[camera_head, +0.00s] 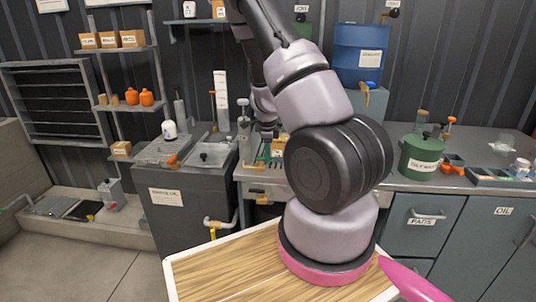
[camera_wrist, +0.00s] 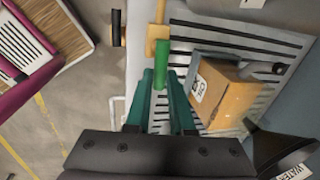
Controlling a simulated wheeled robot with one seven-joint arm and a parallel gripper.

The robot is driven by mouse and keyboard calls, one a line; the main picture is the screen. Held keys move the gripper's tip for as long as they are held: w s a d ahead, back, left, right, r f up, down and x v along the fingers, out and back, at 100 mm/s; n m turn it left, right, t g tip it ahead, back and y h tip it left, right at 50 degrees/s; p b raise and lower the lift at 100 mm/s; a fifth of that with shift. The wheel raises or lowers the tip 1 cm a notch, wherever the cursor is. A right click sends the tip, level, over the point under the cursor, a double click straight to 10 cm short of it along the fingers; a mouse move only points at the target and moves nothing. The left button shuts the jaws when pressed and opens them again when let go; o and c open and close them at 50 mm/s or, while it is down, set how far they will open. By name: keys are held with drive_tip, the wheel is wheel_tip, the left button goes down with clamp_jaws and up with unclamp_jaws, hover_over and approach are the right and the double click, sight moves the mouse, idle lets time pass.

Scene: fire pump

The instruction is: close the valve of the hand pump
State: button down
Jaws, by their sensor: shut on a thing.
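In the wrist view, a green valve handle (camera_wrist: 162,55) sticks out from a brass-coloured valve body (camera_wrist: 157,32). My gripper (camera_wrist: 161,78) has its two teal fingers closed around the near end of the green handle. The handle lies roughly in line with the fingers. In the head view, my gripper (camera_head: 267,157) is small and low over the slatted bench top, partly hidden by my arm. A grey upright cylinder with a top handle (camera_head: 243,124), which looks like the hand pump, stands just left of it. The inside of the grip is hard to see.
A cardboard box (camera_wrist: 222,92) sits close to the right finger on the slatted drain (camera_wrist: 240,40). A dark funnel-like shape (camera_wrist: 282,145) is at lower right. A dark cabinet (camera_head: 185,205) stands left; a green can (camera_head: 420,157) stands right on the counter.

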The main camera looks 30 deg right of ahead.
drive_tip(key=shift+m, duration=0.4)
drive_tip(key=c, duration=0.8)
unclamp_jaws()
drive_tip(key=shift+s, duration=0.1)
drive_tip(key=r, duration=0.3)
drive_tip(key=s+a+r, duration=0.1)
drive_tip(key=r, duration=0.6)
drive_tip(key=shift+s+a+r, duration=0.15)
drive_tip(key=shift+s+r, duration=0.2)
